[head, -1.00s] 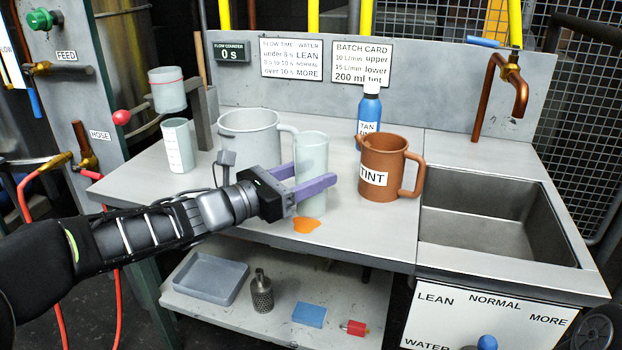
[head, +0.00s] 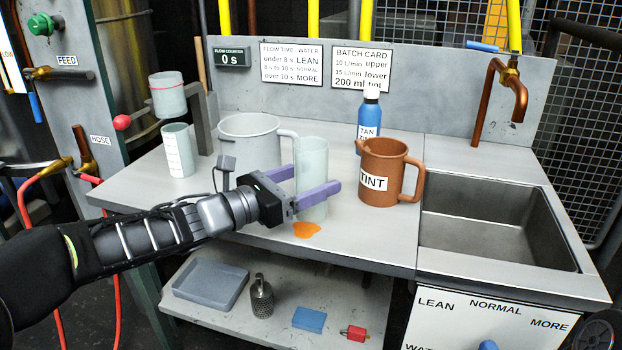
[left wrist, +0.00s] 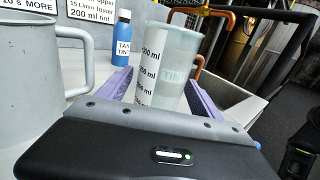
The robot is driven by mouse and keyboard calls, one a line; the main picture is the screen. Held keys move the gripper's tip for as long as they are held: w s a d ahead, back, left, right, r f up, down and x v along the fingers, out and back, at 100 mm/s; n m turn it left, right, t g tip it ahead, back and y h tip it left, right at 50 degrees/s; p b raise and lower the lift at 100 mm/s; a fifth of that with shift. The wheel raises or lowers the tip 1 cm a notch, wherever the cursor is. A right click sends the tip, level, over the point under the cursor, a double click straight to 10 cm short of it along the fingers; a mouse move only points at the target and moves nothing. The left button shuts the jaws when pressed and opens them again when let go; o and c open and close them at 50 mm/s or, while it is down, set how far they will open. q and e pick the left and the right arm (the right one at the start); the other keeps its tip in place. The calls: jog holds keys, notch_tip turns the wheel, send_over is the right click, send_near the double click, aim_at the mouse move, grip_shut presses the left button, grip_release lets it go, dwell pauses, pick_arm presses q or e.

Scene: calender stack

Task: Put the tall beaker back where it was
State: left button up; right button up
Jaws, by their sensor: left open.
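The tall beaker (head: 312,165) is a pale translucent cylinder standing upright on the bench, left of the brown TINT jug (head: 384,172). My left gripper (head: 322,190) is open, with its purple fingers on either side of the beaker. In the left wrist view the beaker (left wrist: 170,65) shows a printed millilitre scale and stands between the two fingers (left wrist: 160,95). I cannot tell whether either finger touches it. My right gripper is not in view.
A large grey jug (head: 248,140) stands close left of the beaker. A blue bottle (head: 369,118) is behind. A smaller beaker (head: 178,150) is at left; a sink (head: 490,225) is at right.

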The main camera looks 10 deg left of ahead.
pick_arm(q)
jog(key=p+v, duration=0.3)
jog(key=v, duration=0.9)
